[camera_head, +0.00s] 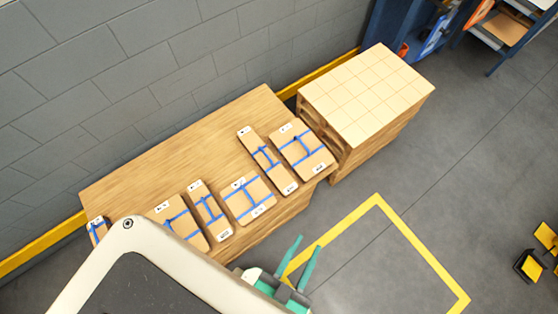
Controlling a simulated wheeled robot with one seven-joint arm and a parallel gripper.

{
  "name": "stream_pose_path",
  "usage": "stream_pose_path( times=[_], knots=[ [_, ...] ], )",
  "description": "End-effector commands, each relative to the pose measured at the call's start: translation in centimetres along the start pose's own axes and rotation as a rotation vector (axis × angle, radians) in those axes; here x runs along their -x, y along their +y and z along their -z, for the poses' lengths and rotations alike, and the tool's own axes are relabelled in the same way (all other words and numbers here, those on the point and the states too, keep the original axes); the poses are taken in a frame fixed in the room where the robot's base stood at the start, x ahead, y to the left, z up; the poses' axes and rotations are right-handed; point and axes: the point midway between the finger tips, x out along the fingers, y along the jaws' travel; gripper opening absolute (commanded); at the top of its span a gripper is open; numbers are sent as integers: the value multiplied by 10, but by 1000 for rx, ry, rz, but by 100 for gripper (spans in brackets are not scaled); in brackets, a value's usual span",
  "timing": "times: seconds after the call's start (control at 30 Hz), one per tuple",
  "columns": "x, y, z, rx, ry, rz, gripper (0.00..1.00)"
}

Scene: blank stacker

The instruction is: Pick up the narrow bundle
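Several cardboard bundles with blue straps and white labels lie in a row on a wooden table (130,190). Two clearly narrow ones show: a long narrow bundle (262,154) right of centre, and a shorter narrow bundle (207,207) left of centre. I cannot tell which of them the task names. Wider bundles lie beside them: one at the right end (296,139), one in the middle (239,205) and one at left (168,212). My gripper (309,242), with two teal fingers apart, is open and empty in front of the table, away from the bundles.
A bundle (97,229) at the far left is partly hidden by my arm. A wooden cabinet with a tiled top (365,90) stands at the table's right end. A grey wall runs behind. Yellow lines (420,245) mark open floor. Yellow-black objects (530,265) lie at far right.

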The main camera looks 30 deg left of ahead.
Motion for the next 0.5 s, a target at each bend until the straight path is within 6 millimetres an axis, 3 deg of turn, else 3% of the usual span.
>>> stream_pose_path(
  times=[0.17, 0.5],
  knots=[
    [-20, -18, -31, 66, -47, 69, 32],
    [-86, -83, -138, 359, -209, 272, 32]
  ],
)
